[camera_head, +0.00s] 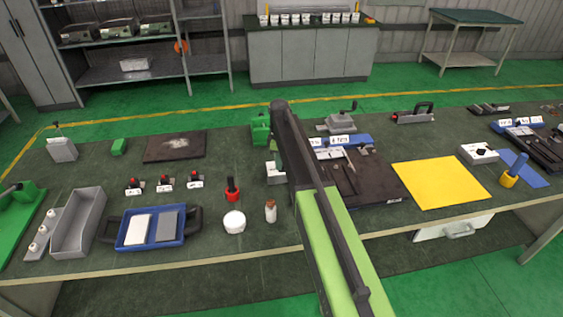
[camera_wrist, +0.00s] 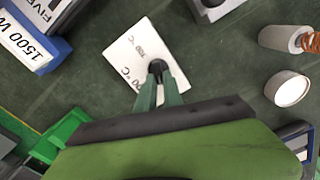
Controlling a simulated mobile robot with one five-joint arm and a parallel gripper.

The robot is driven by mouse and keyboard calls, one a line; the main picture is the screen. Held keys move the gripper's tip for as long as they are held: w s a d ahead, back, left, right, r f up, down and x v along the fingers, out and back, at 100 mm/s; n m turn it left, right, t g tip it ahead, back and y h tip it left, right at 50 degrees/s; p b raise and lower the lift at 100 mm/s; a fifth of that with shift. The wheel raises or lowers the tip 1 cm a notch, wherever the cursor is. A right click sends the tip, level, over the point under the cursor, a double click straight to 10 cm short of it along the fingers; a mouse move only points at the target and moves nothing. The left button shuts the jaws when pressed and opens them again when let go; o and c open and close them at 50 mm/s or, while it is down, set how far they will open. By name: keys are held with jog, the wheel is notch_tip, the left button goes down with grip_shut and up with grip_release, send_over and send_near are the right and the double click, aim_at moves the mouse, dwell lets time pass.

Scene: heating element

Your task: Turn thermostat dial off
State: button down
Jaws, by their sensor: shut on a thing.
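The thermostat is a white box marked in °C, seen from above in the wrist view (camera_wrist: 125,55). Its black dial (camera_wrist: 156,67) sits near the box's right edge there. My gripper (camera_wrist: 158,88) has its two green fingers closed at the dial, one on each side. In the head view my arm partly hides the white box (camera_head: 275,173). My gripper's fingers (camera_head: 277,152) show only partly there, beside the dark arm link. The dial's exact pointer setting cannot be read.
A blue block labelled 1500 W (camera_wrist: 32,48) lies left of the thermostat in the wrist view. A green object (camera_wrist: 62,135) is at lower left.

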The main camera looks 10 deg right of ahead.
jog(key=shift+s+n, duration=0.15)
jog(key=shift+n, duration=0.9)
jog(key=shift+s+n, duration=0.15)
jog(key=shift+n, duration=0.9)
jog(key=c, duration=1.5)
grip_release()
notch_tip(320, 180, up, 18)
jog(key=p, duration=1.7)
jog(key=shift+f, duration=0.25)
